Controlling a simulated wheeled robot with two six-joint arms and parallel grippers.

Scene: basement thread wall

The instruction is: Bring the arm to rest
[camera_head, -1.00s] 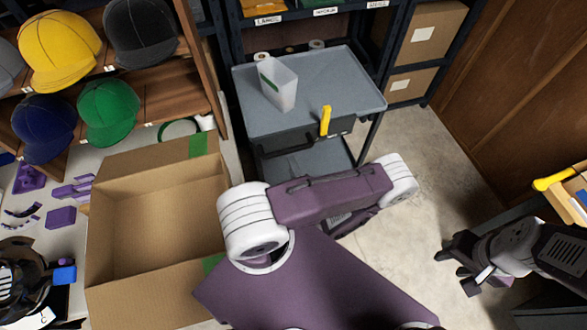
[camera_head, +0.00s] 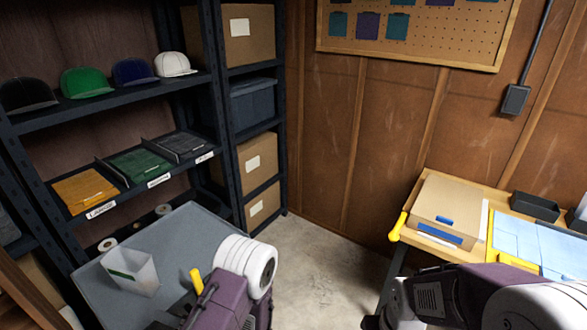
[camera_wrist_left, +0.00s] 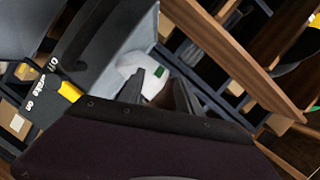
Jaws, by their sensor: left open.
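My left arm (camera_head: 232,285), purple with a white joint, rises at the lower middle of the head view, in front of the grey cart. In the left wrist view my left gripper (camera_wrist_left: 163,92) has its two dark fingers apart with nothing held between them. Beyond the fingers is a white bin with a green label (camera_wrist_left: 128,65). My right arm (camera_head: 455,295) comes in from the lower right, below the workbench. Its gripper (camera_head: 373,321) is only a dark bit at the bottom edge.
The grey cart (camera_head: 165,245) carries the white bin (camera_head: 130,272); a yellow handle (camera_head: 196,280) shows beside my left arm. Shelves (camera_head: 110,110) with caps and folded cloths stand behind. Bare floor (camera_head: 310,270) lies between.

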